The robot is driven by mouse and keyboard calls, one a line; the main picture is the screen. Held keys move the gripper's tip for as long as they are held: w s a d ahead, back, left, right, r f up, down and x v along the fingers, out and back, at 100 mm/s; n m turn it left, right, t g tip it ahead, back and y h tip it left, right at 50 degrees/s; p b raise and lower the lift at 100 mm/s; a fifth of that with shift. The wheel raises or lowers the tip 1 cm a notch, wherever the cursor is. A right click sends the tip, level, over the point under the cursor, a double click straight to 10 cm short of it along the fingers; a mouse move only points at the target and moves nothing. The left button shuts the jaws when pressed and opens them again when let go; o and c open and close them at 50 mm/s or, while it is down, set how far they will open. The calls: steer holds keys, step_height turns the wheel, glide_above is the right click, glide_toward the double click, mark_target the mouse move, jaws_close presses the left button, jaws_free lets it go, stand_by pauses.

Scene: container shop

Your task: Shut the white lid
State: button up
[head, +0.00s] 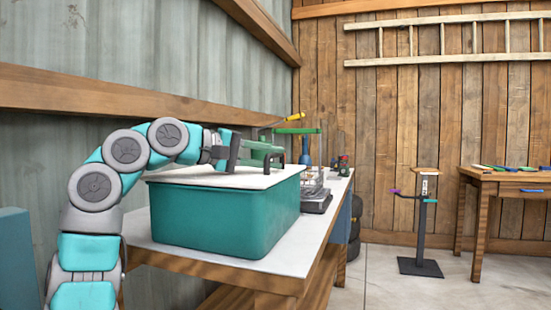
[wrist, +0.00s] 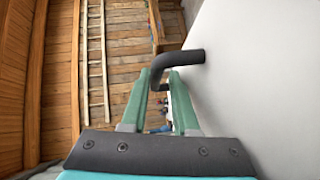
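The white lid (head: 205,178) lies almost flat on top of a teal bin (head: 225,220) on the bench. In the wrist view its pale surface (wrist: 265,60) fills the right side. A dark bent handle (wrist: 190,57) stands out from the lid. My gripper (head: 268,152) is above the lid's right part, with its green fingers pointing to the right in the head view. In the wrist view my gripper (wrist: 160,75) has its fingertips close on either side of the handle and looks shut on it. Any small gap under the lid is hard to see.
A wire basket (head: 312,180) and a dark scale-like base (head: 316,202) stand right of the bin. A blue bottle (head: 305,150) is behind. A corrugated wall runs close along the left. A stand (head: 421,225) and a wooden table (head: 505,178) are at right, with open floor between.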

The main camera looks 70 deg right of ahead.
mark_target(242, 174)
steer(key=v, duration=0.6)
steer(key=shift+w+a+p, duration=0.15)
steer(key=shift+a+p, duration=0.1)
steer(key=shift+p, duration=0.1)
steer(key=shift+r, duration=0.15)
